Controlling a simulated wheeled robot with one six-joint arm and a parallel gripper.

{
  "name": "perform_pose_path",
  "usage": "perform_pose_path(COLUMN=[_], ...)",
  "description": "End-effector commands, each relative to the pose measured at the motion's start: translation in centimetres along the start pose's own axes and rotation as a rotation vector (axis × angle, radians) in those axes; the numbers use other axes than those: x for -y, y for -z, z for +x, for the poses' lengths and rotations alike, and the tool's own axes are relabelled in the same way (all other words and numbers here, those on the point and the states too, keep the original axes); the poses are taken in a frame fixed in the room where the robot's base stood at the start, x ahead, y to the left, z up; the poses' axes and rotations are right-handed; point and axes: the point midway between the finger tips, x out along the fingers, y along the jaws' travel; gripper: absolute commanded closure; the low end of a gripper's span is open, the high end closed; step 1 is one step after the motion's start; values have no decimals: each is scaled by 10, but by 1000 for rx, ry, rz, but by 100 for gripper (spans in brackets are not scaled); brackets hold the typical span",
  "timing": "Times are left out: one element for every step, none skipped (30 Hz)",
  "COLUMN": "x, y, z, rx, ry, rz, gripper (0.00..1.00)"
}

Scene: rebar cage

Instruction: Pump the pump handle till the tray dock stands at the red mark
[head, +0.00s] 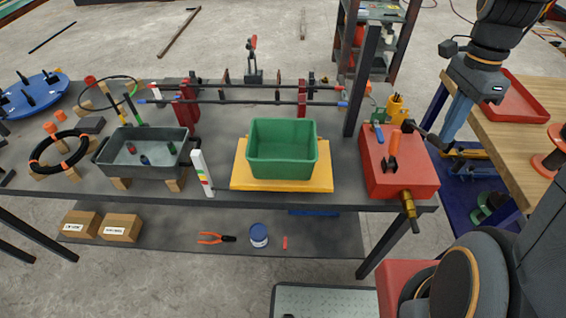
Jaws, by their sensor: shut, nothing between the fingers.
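The red pump box (398,177) stands at the right end of the grey bench. An upright orange handle (396,143) with a dark base rises from its top. A brass fitting (408,207) is on its front. A yellow platform (240,178), which looks like the tray dock, carries a green bin (283,150). A white upright gauge (202,172) with coloured bands, red among them, stands left of the platform. Platform height against the red band is hard to tell. My gripper (428,139) is shut and empty, right of the orange handle. Its fingertips are small and unclear.
A grey tub (143,153) with small bottles stands left of the gauge. A dark upright post (362,82) rises behind the pump box. Dark bars on red stands (187,104) run behind the bin. A wooden table (498,115) with a red tray is at right.

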Motion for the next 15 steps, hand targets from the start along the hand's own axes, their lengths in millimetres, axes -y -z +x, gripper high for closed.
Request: perform_pose_path(x=[0,0,0,-1,-1,-2,-3,-3,-4,-4,-4,-5,-5,-5,-5], y=[0,0,0,0,0,0,0,0,0,0,0,0,0,0,0], z=[0,1,2,2,4,6,7,9,11,12,13,13,14,14,14], rx=[0,0,0,0,0,1,1,1,0,0,0,0,0,0,0], ry=[0,0,-1,-1,-1,-2,-2,-2,-1,-1,-1,-1,-1,0,0], rz=[0,0,0,0,0,0,0,0,0,0,0,0,0,0,0], gripper=[100,100,100,100,100,100,100,100,100,100,100,100,100,100,100])
